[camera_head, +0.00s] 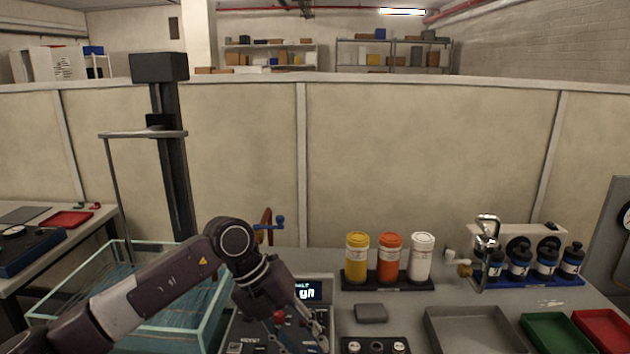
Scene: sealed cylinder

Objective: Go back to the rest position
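My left arm comes in from the lower left, crossing in front of the glass water tank. My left gripper (299,337) points down over the control box (314,292) with a lit display. Its two fingers are spread apart, with nothing seen between them. Whether the fingertips touch the box cannot be told. My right arm and gripper are not in view. A yellow cylinder (357,259), an orange cylinder (389,259) and a white cylinder (421,258) stand upright in a black rack (388,284), right of my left gripper.
The glass tank (216,310) stands left, with a tall black column (173,160) behind it. Several dark bottles (519,262) stand by a tap (488,240) at right. A grey tray (470,325), a green tray (556,330) and a red tray (605,328) lie in front.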

